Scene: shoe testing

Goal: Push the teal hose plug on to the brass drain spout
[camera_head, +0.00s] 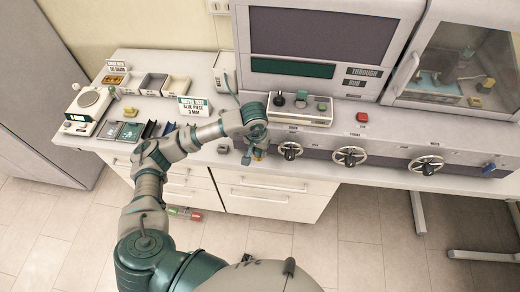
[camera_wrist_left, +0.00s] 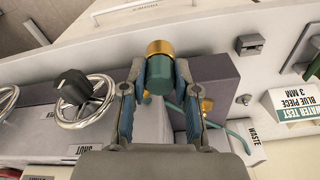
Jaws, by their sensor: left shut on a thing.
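My left gripper (camera_head: 254,152) is in front of the machine's lower panel, left of the handwheels. In the left wrist view, its two fingers (camera_wrist_left: 160,108) are closed around the teal hose plug (camera_wrist_left: 159,76), which lies between them. A brass cylinder (camera_wrist_left: 160,47) adjoins the plug's far end and lines up with it; I cannot tell whether it is the spout or how deeply they join. A small brass patch (camera_head: 258,154) shows at the fingers in the head view. A second brass fitting (camera_wrist_left: 206,104) sits beside the right finger, near a teal hose (camera_wrist_left: 240,128). My right gripper is not in view.
Several handwheels (camera_head: 350,156) line the panel to the right; one handwheel (camera_wrist_left: 84,101) is close left of the fingers in the wrist view. A WASTE label (camera_wrist_left: 254,133) is at right. A control box (camera_head: 300,108) sits above. Trays and a scale (camera_head: 90,105) fill the left counter.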

